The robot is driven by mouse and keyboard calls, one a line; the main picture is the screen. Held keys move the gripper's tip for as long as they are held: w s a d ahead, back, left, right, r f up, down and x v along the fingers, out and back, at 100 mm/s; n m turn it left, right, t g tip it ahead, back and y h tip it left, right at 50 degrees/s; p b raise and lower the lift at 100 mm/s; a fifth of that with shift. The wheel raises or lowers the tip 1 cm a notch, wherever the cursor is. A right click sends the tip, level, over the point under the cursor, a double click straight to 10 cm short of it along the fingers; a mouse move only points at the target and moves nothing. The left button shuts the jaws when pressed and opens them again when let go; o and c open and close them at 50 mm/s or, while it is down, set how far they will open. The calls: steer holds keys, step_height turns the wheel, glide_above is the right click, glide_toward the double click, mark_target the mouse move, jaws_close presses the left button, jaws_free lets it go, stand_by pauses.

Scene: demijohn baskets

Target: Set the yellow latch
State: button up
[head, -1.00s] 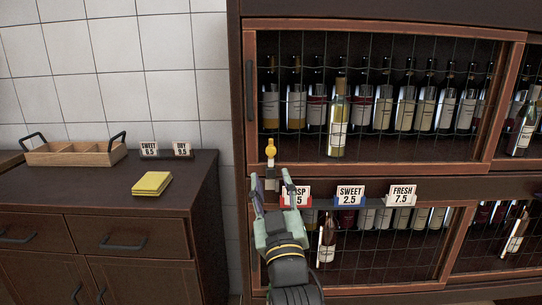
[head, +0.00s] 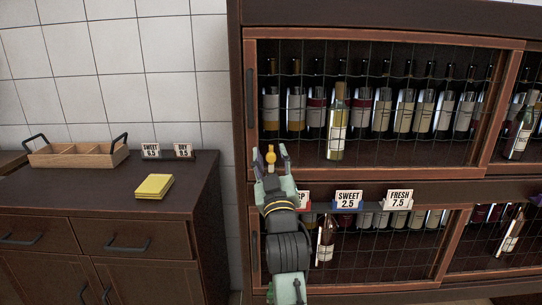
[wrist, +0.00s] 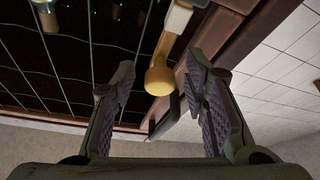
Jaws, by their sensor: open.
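The yellow latch (head: 271,155) is a knob with a pale stem on the frame at the lower left of the upper cabinet door. In the wrist view the latch (wrist: 160,72) has a round yellow end and hangs between the two finger pads, nearer the right one. My gripper (head: 270,151) is open, with one finger on each side of the latch. In the wrist view the gripper (wrist: 163,95) shows a gap on both sides of the yellow end, with no clear contact. The latch's lower part is hidden behind my gripper in the head view.
Wire-fronted cabinet doors (head: 375,170) with bottles behind stand close by. Price cards, SWEET (head: 348,199) and FRESH (head: 398,199), stick out right of my gripper.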

steer(key=shift+c, duration=0.3)
jaws_close()
stand_by(0.6)
